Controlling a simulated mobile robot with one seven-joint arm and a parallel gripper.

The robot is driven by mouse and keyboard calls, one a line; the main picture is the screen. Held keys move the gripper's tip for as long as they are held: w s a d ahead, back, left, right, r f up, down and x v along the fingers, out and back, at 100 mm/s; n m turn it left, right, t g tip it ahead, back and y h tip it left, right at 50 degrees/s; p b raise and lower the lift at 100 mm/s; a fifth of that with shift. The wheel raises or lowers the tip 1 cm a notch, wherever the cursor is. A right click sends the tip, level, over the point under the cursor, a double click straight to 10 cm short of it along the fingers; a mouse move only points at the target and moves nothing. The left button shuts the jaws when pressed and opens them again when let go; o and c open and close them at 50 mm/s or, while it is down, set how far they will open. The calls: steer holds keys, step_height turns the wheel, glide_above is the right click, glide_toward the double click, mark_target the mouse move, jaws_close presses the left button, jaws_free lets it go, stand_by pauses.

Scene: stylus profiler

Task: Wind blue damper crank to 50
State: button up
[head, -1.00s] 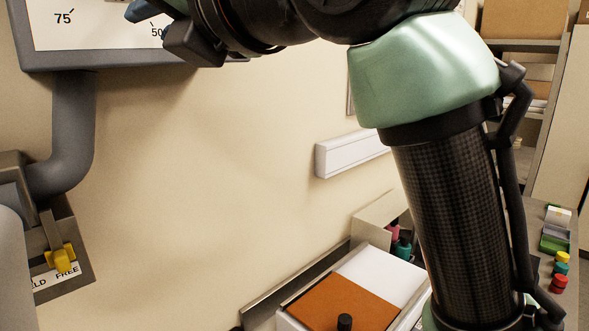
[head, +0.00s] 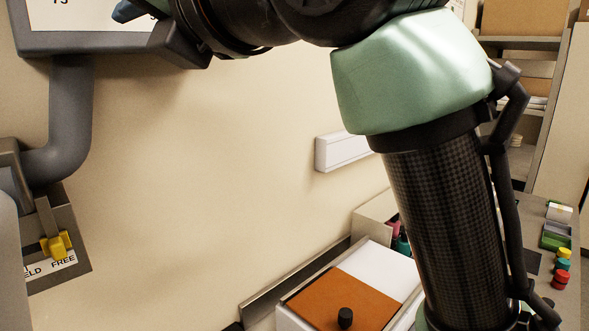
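A blue part (head: 128,10), which looks like a piece of the damper crank, shows at the top edge in front of the dial panel. Most of it is cut off by the frame. The white dial face (head: 90,40) has a grey frame, and the number 75 is partly cut off at the top. The mark 50 is not visible now. My gripper (head: 160,18) is at the top left, close to the blue part, with a dark piece of it over the panel's lower right. Its fingertips are mostly out of frame, so its grip cannot be made out.
A yellow lever (head: 57,245) sits at FREE on a plate at the left, below a grey pipe (head: 70,120). An orange and white box (head: 345,300) with a black knob stands below. A white wall box (head: 342,150) is behind my arm. Coloured items (head: 561,270) lie at right.

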steer(key=shift+s+a+f, duration=0.2)
stand_by(0.3)
steer(key=shift+f+b, duration=0.1)
steer(key=shift+b, duration=0.2)
steer(key=shift+s+a+f, duration=0.1)
steer(key=shift+s+a, duration=0.1)
steer(key=shift+s+f+b, duration=0.1)
steer(key=shift+f+b, duration=0.3)
steer(key=shift+b, duration=0.05)
steer(key=shift+a+f+b, duration=0.15)
steer(key=shift+f+b, duration=0.15)
steer(key=shift+f, duration=0.05)
